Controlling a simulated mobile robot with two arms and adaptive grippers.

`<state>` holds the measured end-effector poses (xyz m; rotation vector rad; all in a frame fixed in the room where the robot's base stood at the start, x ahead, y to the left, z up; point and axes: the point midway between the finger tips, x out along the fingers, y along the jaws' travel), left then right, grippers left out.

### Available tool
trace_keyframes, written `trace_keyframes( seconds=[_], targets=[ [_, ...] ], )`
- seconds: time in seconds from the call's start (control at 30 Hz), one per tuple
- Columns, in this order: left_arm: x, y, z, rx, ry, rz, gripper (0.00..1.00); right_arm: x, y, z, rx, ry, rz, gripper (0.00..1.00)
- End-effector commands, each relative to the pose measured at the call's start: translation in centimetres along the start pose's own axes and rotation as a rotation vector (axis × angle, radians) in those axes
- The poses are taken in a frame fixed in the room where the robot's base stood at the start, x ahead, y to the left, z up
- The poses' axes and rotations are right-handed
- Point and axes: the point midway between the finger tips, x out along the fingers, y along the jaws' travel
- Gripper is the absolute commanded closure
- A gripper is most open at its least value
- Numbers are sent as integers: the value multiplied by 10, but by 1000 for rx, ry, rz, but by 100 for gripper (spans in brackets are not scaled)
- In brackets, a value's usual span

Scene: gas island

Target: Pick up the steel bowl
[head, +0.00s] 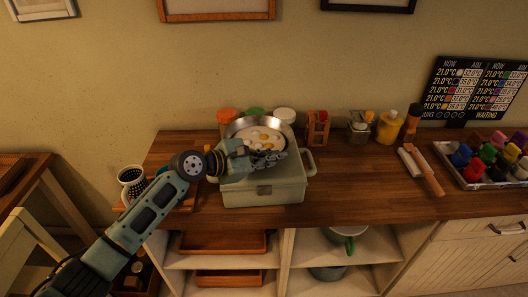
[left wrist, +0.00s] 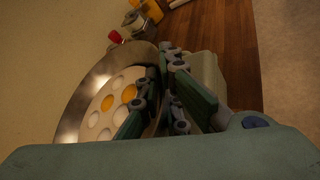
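The steel bowl (head: 240,127) is a shiny round bowl with white and yellow egg-like pieces in it, at the grey-green box on the counter. Whether it touches the box lid is hidden. My left gripper (head: 277,157) is at its near right rim. In the left wrist view the bowl (left wrist: 73,118) fills the left half, and its wall passes between the two fingers of my left gripper (left wrist: 162,80), one inside and one outside. The fingers look closed on the rim. My right gripper is not in view.
The grey-green box (head: 265,193) with side handles stands under my gripper. Jars (head: 285,116), a small wooden rack (head: 318,128) and a yellow bottle (head: 389,127) line the wall. A tray (head: 470,183) of colored items is at right. The counter (head: 365,185) is clear in the middle.

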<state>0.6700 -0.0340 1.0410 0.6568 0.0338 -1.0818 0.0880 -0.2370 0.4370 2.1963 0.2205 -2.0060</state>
Motion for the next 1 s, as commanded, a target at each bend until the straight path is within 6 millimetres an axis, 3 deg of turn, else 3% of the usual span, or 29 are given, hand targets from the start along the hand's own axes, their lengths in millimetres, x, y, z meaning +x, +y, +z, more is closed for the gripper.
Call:
trace_keyframes(
  seconds=[0.27,0.43,0.8,1.0],
  targets=[
    [-6,10,16,6,-6,5,100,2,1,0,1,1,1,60],
    [-15,22,37,8,-7,6,100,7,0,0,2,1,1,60],
    [-18,-24,118,6,-10,1,100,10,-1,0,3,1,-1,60],
    [-19,-37,145,4,-8,2,100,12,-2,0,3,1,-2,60]
  ],
)
